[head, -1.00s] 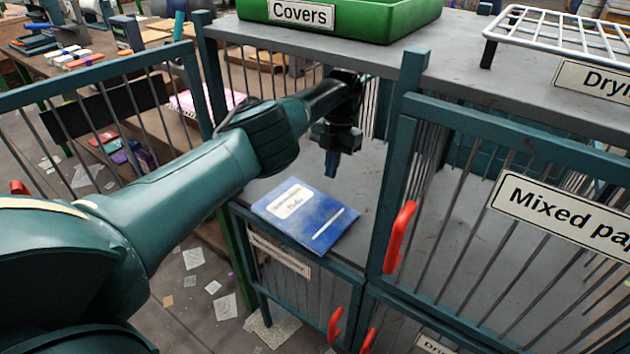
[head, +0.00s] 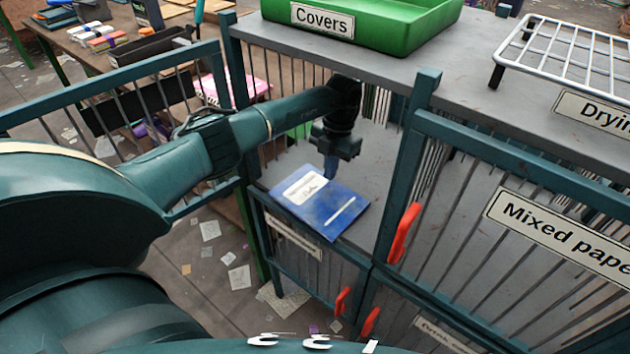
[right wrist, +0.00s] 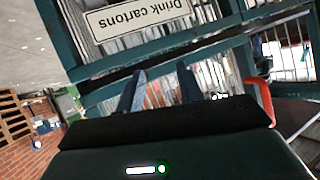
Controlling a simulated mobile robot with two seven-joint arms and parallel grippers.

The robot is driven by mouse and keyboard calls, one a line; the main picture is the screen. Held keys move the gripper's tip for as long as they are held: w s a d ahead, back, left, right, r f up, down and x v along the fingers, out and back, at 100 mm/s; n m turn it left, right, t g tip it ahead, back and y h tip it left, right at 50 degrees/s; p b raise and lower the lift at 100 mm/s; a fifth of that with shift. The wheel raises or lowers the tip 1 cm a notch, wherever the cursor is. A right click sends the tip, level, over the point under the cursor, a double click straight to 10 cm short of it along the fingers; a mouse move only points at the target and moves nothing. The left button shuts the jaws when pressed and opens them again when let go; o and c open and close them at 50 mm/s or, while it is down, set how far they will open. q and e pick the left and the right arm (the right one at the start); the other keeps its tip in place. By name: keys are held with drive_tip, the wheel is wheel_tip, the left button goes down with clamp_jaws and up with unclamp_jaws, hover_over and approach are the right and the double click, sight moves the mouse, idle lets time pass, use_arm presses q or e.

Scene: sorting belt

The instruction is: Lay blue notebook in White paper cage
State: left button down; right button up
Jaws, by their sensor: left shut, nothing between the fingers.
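The blue notebook (head: 320,207), with a white label, lies flat on the grey floor of an open upper cage (head: 371,187), at its front edge. The sign on this cage cannot be read, so I cannot tell from it whether this is the White paper cage. My left gripper (head: 331,168) reaches into this cage and points down at the notebook's back edge. It is shut and empty; I cannot tell whether its tips touch the notebook. In the right wrist view, my right gripper (right wrist: 161,88) has its two fingers apart with nothing held between them.
The Mixed paper cage (head: 466,138) with a red handle (head: 403,232) stands to the right. A green Covers tray (head: 395,32) and a white wire rack (head: 570,55) are on top. An open barred door (head: 110,75) swings out left. A Drink cartons sign (right wrist: 138,18) faces my right gripper.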

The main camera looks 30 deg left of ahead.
sight(315, 197)
use_arm(q)
drive_tip(key=s, duration=0.2)
drive_tip(key=s+p, duration=0.2)
drive_tip(key=s, duration=0.1)
drive_tip(key=shift+s+a+r, duration=0.1)
drive_tip(key=shift+s+a, duration=0.15)
drive_tip(key=shift+s, duration=0.05)
drive_tip(key=shift+s+f, duration=0.2)
drive_tip(key=shift+f, duration=0.1)
drive_tip(key=shift+w+f+b, duration=0.1)
drive_tip(key=shift+f+b, duration=0.25)
drive_tip(key=shift+f, duration=0.25)
drive_tip(key=shift+d, duration=0.1)
drive_tip(key=shift+d, duration=0.1)
